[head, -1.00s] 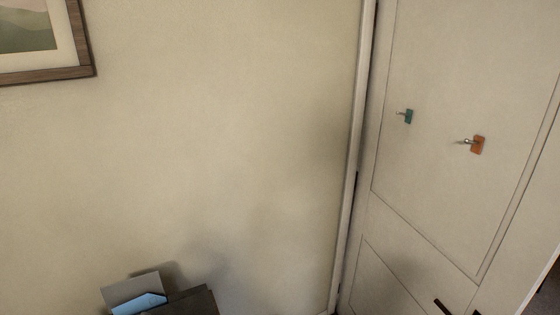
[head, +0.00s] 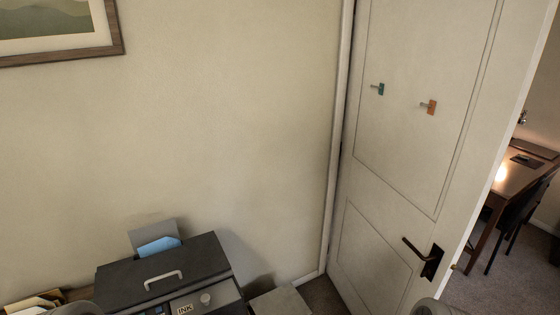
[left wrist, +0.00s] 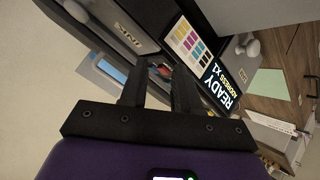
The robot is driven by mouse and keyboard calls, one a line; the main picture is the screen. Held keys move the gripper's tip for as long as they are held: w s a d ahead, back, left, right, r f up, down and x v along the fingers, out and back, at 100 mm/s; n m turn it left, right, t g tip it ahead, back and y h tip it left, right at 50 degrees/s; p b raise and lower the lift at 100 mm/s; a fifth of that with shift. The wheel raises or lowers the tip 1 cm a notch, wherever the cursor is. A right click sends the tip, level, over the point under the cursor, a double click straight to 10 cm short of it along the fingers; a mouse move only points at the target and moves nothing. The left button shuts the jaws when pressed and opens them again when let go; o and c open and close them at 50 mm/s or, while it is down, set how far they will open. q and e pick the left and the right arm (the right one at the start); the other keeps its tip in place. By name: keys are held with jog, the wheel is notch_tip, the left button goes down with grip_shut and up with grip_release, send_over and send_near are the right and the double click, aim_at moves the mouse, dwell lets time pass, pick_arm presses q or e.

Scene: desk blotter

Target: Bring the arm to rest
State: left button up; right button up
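My left gripper (left wrist: 158,75) shows in the left wrist view with its two black fingers apart. A small reddish and dark thing (left wrist: 161,70) shows between the fingertips; I cannot tell what it is, and it looks to lie beyond them. The fingers point toward a dark printer (left wrist: 150,22), which carries an INK label. Neither gripper shows in the head view, and my right gripper is in no view.
In the head view the printer (head: 165,268) stands low against the wall, with blue paper (head: 158,246) at its back. A door (head: 400,150) with a teal and an orange hook stands at right. A brown desk (head: 520,172) shows beyond it. A lit screen (left wrist: 221,80) shows in the wrist view.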

pick_arm(q)
jog(key=s+d+f+m+g+h+b, duration=0.1)
jog(key=s+d+f+m+g+h, duration=0.7)
jog(key=s+d+f, duration=1)
jog(key=shift+s+d+f+m+g+h+b, duration=0.3)
jog(key=shift+s+d+m+h, duration=0.3)
jog(key=shift+s+d+m, duration=0.7)
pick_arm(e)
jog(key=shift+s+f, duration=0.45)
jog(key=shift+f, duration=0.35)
